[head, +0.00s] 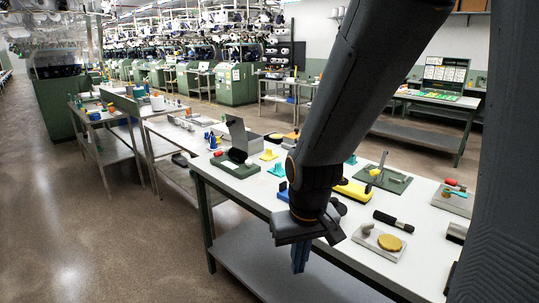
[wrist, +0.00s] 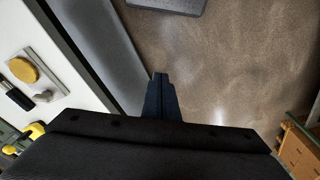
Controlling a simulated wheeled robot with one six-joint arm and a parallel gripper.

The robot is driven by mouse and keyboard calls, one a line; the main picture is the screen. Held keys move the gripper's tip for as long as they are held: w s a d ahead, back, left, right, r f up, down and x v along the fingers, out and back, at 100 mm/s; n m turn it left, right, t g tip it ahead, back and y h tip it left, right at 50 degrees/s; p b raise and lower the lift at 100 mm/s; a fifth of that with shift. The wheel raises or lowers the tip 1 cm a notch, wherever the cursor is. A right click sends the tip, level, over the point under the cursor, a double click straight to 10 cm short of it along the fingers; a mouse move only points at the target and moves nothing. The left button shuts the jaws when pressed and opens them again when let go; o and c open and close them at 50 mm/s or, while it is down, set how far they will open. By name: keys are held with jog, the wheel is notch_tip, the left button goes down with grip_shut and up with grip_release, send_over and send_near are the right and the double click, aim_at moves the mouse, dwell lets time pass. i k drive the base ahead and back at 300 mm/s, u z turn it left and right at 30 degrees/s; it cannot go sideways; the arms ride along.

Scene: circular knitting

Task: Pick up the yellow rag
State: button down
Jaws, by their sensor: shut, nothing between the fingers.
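My gripper (head: 300,258) is shut and empty. It points down in front of the white table's near edge, over the lower shelf or floor. Its closed fingers also show in the wrist view (wrist: 160,95). I cannot make out for certain which yellow thing is the rag. A flat, round yellow piece (head: 389,242) lies on a grey plate to the right of my gripper; it also shows in the wrist view (wrist: 24,70). A longer yellow piece (head: 354,190) lies farther back, partly hidden by my arm. A small yellow piece (head: 268,155) lies farther left.
The white table (head: 345,236) holds a black-handled tool (head: 393,221), a green board with an upright post (head: 384,178) and a dark stand (head: 237,140). A grey lower shelf (head: 262,270) runs beneath. Open floor (head: 70,220) lies to the left.

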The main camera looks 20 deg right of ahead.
aim_at(268, 156)
jog(key=u, duration=0.55)
jog(key=i, duration=0.55)
jog(key=u, duration=0.85)
jog(key=i, duration=1.4)
jog(key=z, duration=1.4)
jog(key=i, duration=1)
jog(key=z, duration=0.3)
